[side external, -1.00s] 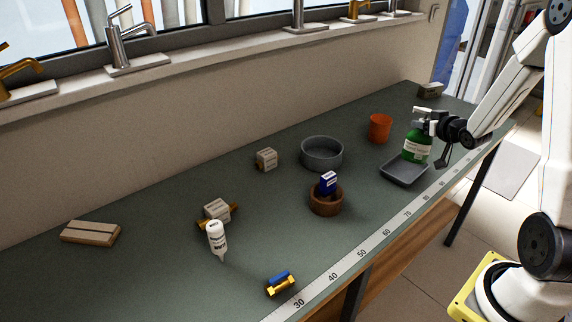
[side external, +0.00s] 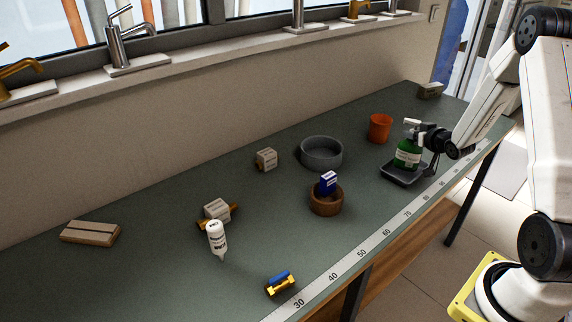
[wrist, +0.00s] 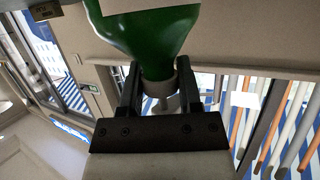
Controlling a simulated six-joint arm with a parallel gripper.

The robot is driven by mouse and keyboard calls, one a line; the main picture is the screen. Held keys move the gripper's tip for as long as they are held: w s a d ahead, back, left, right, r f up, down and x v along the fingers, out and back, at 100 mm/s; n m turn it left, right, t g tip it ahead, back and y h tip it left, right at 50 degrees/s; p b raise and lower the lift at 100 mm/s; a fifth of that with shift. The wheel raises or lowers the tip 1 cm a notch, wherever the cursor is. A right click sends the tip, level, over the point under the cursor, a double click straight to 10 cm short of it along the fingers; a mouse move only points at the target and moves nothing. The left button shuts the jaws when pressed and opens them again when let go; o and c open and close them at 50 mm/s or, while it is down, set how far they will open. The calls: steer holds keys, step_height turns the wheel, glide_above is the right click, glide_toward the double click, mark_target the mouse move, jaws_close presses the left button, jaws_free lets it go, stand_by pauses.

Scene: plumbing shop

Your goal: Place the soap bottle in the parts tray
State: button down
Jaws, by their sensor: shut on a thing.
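The soap bottle (side external: 407,154) is green with a white label and a white pump top. It is upright over the grey parts tray (side external: 394,179), its base at or just above the tray floor; I cannot tell if it touches. My gripper (side external: 420,137) comes in from the right and is shut on the bottle's neck. In the wrist view the green bottle (wrist: 150,32) narrows to a neck between the two dark fingers of my gripper (wrist: 158,88). The bottle hides part of the tray's interior.
An orange cup (side external: 380,128) stands behind the tray. A grey round dish (side external: 322,142) and a wooden bowl (side external: 325,204) holding a blue box (side external: 328,183) are to the left. A white bottle (side external: 216,237) is farther left. The bench's ruler edge (side external: 390,229) runs along the front.

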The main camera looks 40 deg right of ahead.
steer(key=shift+f, duration=0.95)
steer(key=shift+c, duration=1.4)
jaws_free()
steer(key=v, duration=1.2)
